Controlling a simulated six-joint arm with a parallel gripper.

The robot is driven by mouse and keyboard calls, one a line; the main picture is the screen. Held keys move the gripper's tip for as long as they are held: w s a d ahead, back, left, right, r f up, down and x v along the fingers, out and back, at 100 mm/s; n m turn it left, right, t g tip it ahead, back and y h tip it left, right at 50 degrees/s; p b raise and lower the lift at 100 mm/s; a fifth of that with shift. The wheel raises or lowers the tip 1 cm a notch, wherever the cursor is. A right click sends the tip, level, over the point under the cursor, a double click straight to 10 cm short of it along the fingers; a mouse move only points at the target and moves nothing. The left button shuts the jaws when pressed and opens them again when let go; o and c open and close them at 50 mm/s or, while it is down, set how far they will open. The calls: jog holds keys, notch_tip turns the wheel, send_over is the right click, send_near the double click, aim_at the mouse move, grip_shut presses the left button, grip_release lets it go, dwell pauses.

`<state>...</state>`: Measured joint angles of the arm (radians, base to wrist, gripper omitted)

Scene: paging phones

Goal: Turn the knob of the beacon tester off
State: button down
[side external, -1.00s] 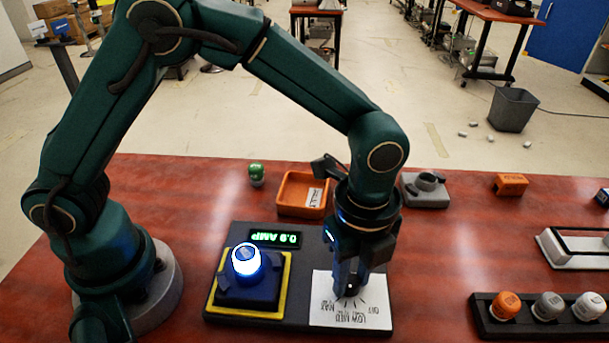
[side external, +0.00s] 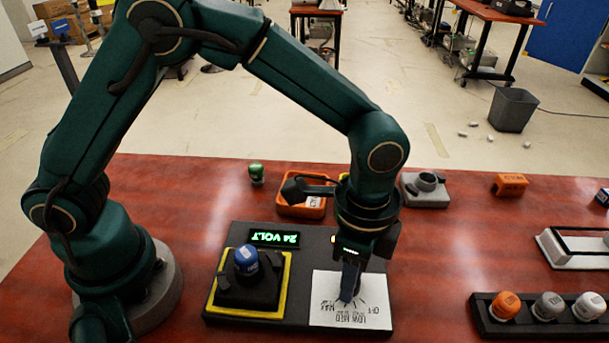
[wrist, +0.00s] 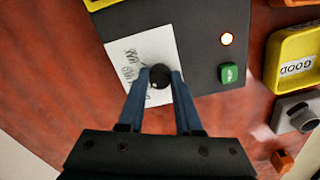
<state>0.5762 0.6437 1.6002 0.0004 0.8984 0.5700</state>
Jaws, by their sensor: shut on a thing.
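The beacon tester (side external: 225,314) is a dark board on the red table. Its white dial card (side external: 376,318) has LOW, MED, MAX and OFF marks, upside down in the side view. The round black knob (wrist: 160,75) sits on the card, and my gripper (side external: 349,298) is shut on it from above. In the wrist view, a blue finger lies on each side of the knob. The knob's exact pointing is too small to tell. The green display (side external: 274,238) reads 24 VOLT, inverted. A blue-capped beacon (side external: 246,259) stands unlit in the yellow-edged socket (side external: 284,290).
A black rack (side external: 520,331) with several beacons is at right.

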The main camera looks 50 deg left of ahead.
jog(key=shift+n, duration=2)
jog(key=c, duration=0.6)
grip_release()
jog(key=shift+r, duration=0.1)
jog(key=shift+r, duration=2.5)
